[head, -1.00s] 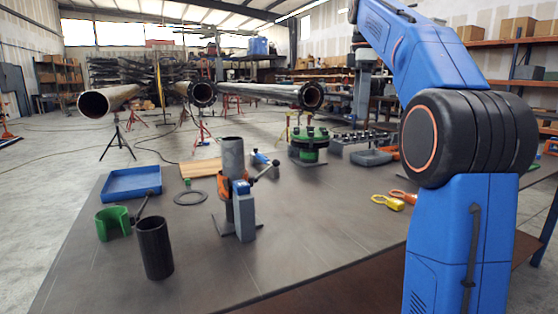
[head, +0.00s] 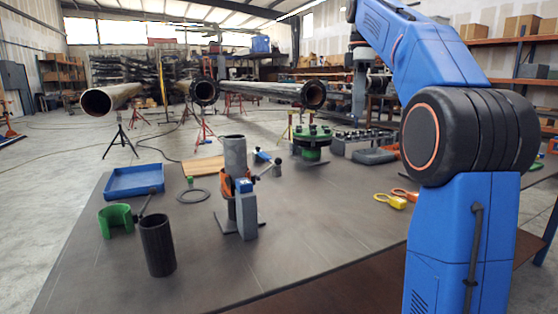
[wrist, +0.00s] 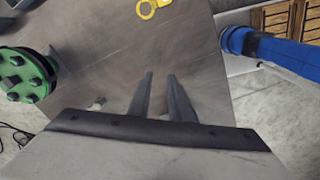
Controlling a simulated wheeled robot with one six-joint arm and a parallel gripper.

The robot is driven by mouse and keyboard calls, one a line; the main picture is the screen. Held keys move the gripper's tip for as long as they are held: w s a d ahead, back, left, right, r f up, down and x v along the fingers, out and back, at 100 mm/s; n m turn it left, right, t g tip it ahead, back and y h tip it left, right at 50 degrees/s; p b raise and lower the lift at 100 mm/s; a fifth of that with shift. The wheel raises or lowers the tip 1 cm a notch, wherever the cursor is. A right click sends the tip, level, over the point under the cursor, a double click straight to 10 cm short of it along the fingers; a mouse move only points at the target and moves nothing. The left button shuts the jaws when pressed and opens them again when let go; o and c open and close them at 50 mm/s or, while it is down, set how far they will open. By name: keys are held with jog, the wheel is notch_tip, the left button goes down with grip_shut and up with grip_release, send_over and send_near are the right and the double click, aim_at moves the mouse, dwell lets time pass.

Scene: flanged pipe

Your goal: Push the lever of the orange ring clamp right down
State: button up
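The orange ring clamp (head: 229,186) sits around an upright grey pipe (head: 235,152) on a stand with a grey-blue block in the head view. Its lever (head: 265,172) slants up and to the right and ends in a dark knob. The clamp's far side is hidden by the pipe and block. My gripper (wrist: 160,75) shows in the wrist view with its two fingers apart and nothing between them. It hangs above the table, well away from the clamp, which I cannot make out in the wrist view.
A green flange (head: 312,137) stands behind and right of the clamp. A black pipe (head: 157,247), green clamp (head: 116,220) and blue tray (head: 135,180) are on the left. A yellow ring clamp (head: 391,201) lies right. The table's front middle (head: 310,250) is clear.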

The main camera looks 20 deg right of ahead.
jog(key=w+a, duration=0.1)
jog(key=a, duration=0.2)
jog(key=a+f+n, duration=0.1)
jog(key=a, duration=0.3)
jog(key=w+a+f+n, duration=0.1)
jog(key=a, duration=0.2)
jog(key=shift+w+a+f+y, duration=0.2)
jog(key=shift+w+f+y, duration=0.05)
jog(key=shift+w+y, duration=0.1)
grip_shut()
jog(key=n, duration=0.2)
send_over(281, 161)
jog(key=shift+w+d+f+y, duration=0.15)
jog(key=shift+w+d+f, duration=0.1)
jog(key=shift+f, duration=0.35)
jog(key=shift+w+d+f+y, duration=0.1)
jog(key=shift+w+d+f, duration=0.1)
jog(key=shift+f, duration=0.4)
jog(key=shift+a+f, duration=0.2)
jog(key=shift+f, duration=1.55)
jog(key=shift+a+f, duration=0.15)
jog(key=shift+f, duration=1.6)
jog(key=shift+f, duration=2)
jog(key=d, duration=0.1)
jog(key=d+r, duration=0.1)
jog(key=d, duration=0.1)
jog(key=shift+s+r, duration=0.1)
